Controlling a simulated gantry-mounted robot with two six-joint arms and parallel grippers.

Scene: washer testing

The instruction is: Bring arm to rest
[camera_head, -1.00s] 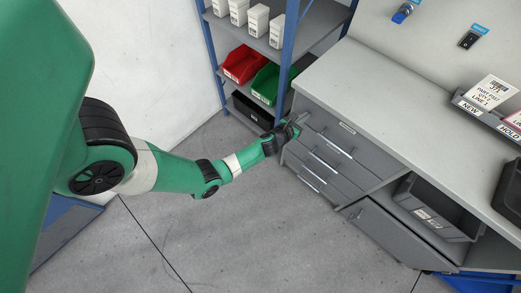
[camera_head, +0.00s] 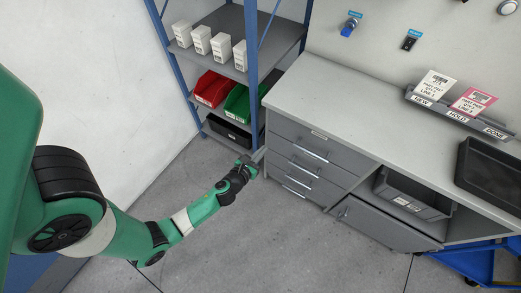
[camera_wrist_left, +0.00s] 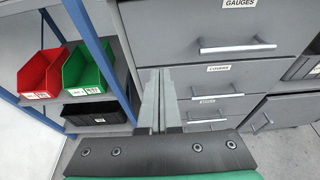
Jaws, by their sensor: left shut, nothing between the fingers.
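My left gripper (camera_head: 257,155) is in the head view at the end of my green arm, in front of the left end of the grey drawer cabinet (camera_head: 285,128). In the left wrist view its two fingers (camera_wrist_left: 159,100) are together and empty. Behind them is the drawer front of the cabinet (camera_wrist_left: 212,82), with drawers labelled GAUGES and COVERS. I cannot tell the exact gap between the fingertips and the cabinet. My right gripper is in neither view.
A blue-post shelf (camera_head: 253,75) holds a red bin (camera_head: 213,90), a green bin (camera_head: 238,103), a black bin (camera_head: 228,131) and several white boxes. The worktop (camera_head: 345,115) carries a black tray (camera_head: 490,172) and a card holder (camera_head: 460,116). The grey floor (camera_head: 265,240) is open.

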